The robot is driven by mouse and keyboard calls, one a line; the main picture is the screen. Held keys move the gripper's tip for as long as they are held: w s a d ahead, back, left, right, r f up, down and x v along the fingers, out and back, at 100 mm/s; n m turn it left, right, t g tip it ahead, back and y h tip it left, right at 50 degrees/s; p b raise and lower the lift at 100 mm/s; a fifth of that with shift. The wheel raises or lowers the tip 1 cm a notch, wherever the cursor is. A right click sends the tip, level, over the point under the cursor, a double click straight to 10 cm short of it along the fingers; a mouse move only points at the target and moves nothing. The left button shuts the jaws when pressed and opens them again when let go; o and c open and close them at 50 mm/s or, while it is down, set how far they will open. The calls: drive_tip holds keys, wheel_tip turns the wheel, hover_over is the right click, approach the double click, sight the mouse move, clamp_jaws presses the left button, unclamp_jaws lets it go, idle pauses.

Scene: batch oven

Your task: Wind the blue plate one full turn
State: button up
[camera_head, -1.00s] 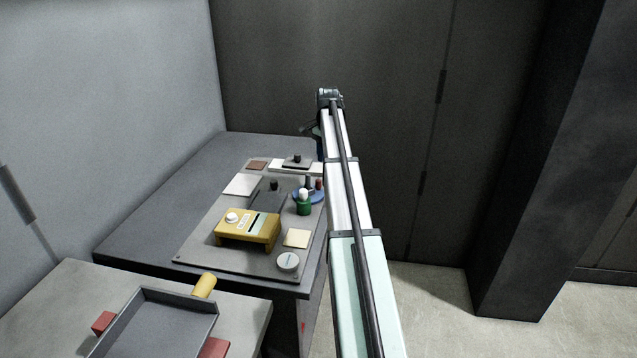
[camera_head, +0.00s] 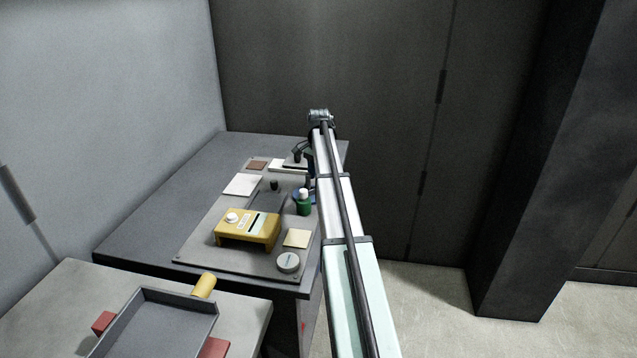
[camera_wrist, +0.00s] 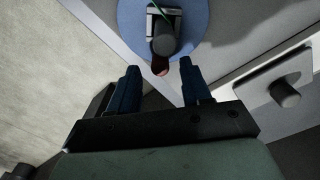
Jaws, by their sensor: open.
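The blue plate (camera_wrist: 132,22) is a round disc at the top of the wrist view. On it stand a grey block with a dark cylindrical peg (camera_wrist: 163,42) and, partly behind it, a reddish-brown peg (camera_wrist: 160,66). My gripper (camera_wrist: 160,68) is open and empty, its two dark blue fingers pointing toward the plate, the reddish peg lying between their tips in the picture. I cannot tell the height gap; no contact shows. In the head view only a sliver of the plate (camera_head: 296,194) shows, behind a green bottle (camera_head: 303,204) and my arm.
A yellow stand (camera_head: 247,229) with a white knob, a round white dial (camera_head: 288,261) and several flat tiles sit on the grey panel. A dark knob on a plate (camera_wrist: 285,93) is right of my gripper. A grey tray (camera_head: 160,322) stands on the nearer table.

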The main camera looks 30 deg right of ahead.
drive_tip(key=shift+f, duration=1.6)
clamp_jaws()
